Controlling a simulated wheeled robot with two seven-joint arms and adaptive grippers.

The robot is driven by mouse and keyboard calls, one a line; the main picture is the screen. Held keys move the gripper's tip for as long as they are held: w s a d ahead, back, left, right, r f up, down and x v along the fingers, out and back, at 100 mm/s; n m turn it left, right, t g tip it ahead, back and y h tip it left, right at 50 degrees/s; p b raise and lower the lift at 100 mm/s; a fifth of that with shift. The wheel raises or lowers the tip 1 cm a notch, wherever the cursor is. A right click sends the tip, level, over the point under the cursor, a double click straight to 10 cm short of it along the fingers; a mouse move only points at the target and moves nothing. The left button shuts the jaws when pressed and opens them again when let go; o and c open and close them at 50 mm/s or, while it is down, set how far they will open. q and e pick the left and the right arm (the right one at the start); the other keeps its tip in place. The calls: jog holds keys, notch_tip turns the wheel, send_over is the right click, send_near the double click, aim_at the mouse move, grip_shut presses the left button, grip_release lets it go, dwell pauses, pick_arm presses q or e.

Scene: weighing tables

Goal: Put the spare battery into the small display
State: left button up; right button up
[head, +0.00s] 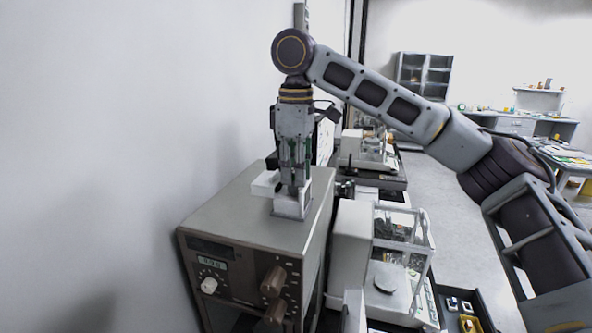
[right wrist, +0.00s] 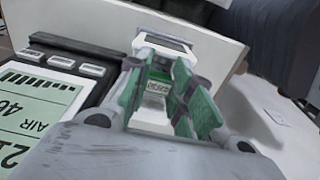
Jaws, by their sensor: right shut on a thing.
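My right gripper (head: 293,178) points straight down over the top of a grey-brown instrument box. In the right wrist view its green-padded fingers (right wrist: 160,82) are close together around a small piece with a pale green printed label (right wrist: 158,88), which looks like the spare battery. A white open-topped holder (head: 290,207) is right under the fingertips; I cannot tell whether the piece is inside it. A white block (head: 265,184) is beside it. My left gripper is not in view.
The instrument box (head: 250,215) has knobs and a small readout on its front. A glass-sided balance (head: 390,260) stands to its right. A dark tray (head: 465,305) with small coloured items is at lower right. A white wall closes the left side.

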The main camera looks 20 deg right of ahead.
jog(key=shift+f, duration=0.15)
jog(key=o, duration=1.1)
jog(key=shift+c, duration=0.2)
jog(key=o, duration=0.5)
jog(key=shift+c, duration=0.2)
jog(key=shift+r, duration=4.05)
jog(key=shift+f, duration=0.1)
